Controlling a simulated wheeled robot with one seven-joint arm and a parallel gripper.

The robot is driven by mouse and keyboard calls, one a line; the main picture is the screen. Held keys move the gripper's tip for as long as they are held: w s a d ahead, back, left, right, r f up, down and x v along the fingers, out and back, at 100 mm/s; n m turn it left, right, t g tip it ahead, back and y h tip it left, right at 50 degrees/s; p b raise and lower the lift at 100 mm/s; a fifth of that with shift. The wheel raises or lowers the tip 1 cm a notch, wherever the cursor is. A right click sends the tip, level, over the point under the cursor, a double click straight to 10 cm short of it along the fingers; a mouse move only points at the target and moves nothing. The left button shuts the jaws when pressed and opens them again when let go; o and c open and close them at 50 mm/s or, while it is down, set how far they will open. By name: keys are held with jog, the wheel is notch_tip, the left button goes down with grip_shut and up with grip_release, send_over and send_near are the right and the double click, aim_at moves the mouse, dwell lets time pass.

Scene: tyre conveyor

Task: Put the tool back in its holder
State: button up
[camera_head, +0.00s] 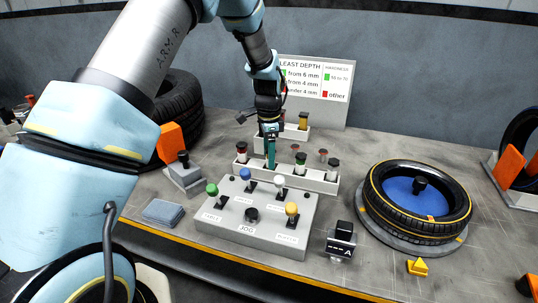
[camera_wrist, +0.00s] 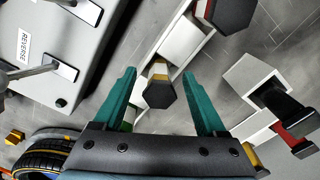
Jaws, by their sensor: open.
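My gripper (camera_head: 270,152), with teal fingers, points down over the front grey rack (camera_head: 318,186) in the head view. In the wrist view my gripper (camera_wrist: 159,75) is open. A black six-sided cap with a yellow band (camera_wrist: 158,92) shows between its fingers, with gaps on both sides. I cannot tell how deep the cap sits between them. In the head view my gripper hides this piece. Which is the tool is unclear.
A grey control box (camera_head: 255,222) with coloured knobs stands in front of the rack. A tyre (camera_head: 418,200) lies to the right. A back rack (camera_head: 290,133) and sign (camera_head: 318,85) stand behind. A small grey block (camera_head: 183,178) and a blue-grey pad (camera_head: 163,212) are left.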

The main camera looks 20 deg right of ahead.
jog(key=shift+r, duration=0.15)
notch_tip(320, 180, up, 11)
jog(key=shift+f+b, duration=0.2)
jog(key=shift+b, duration=1)
jog(key=a+n, duration=0.9)
jog(key=a, duration=1.1)
jog(key=s+a+n, duration=0.5)
jog(key=a, duration=0.3)
jog(key=s+a+f+n+t, duration=0.1)
jog(key=s+a+n, duration=0.4)
jog(key=a, duration=0.3)
jog(key=shift+s+a+f+n+t, duration=0.15)
jog(key=shift+s+f+n+t, duration=0.15)
jog(key=shift+s, duration=0.25)
